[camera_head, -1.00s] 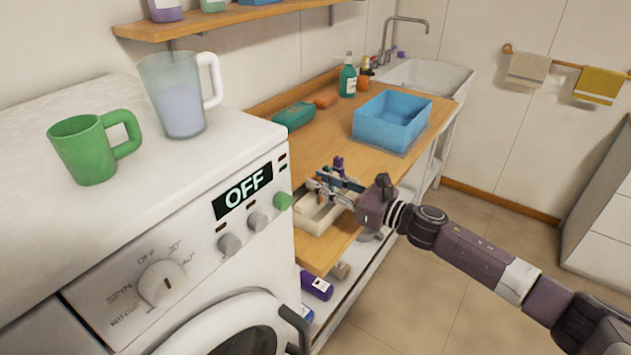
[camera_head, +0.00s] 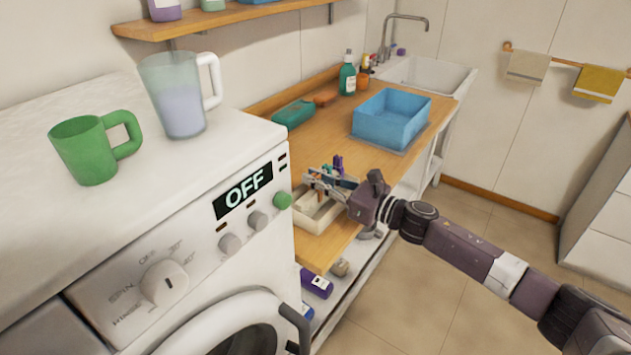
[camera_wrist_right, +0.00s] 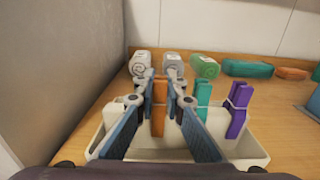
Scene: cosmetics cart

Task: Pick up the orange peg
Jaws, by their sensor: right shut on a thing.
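The orange peg (camera_wrist_right: 158,119) stands upright in the right wrist view, between the two blue-padded fingers of my right gripper (camera_wrist_right: 159,86). My right gripper is shut on it. A teal peg (camera_wrist_right: 203,97) and a purple peg (camera_wrist_right: 238,110) stand at the tray to the right of the gripper. My left gripper is not in view.
The washing machine (camera_head: 150,235) stands close left of the tray, with a green mug (camera_head: 84,150) and a jug (camera_head: 180,100) on top. A blue basin (camera_head: 391,119) sits farther back on the wooden counter (camera_head: 335,120). Rolled towels (camera_wrist_right: 172,63) lie behind the tray.

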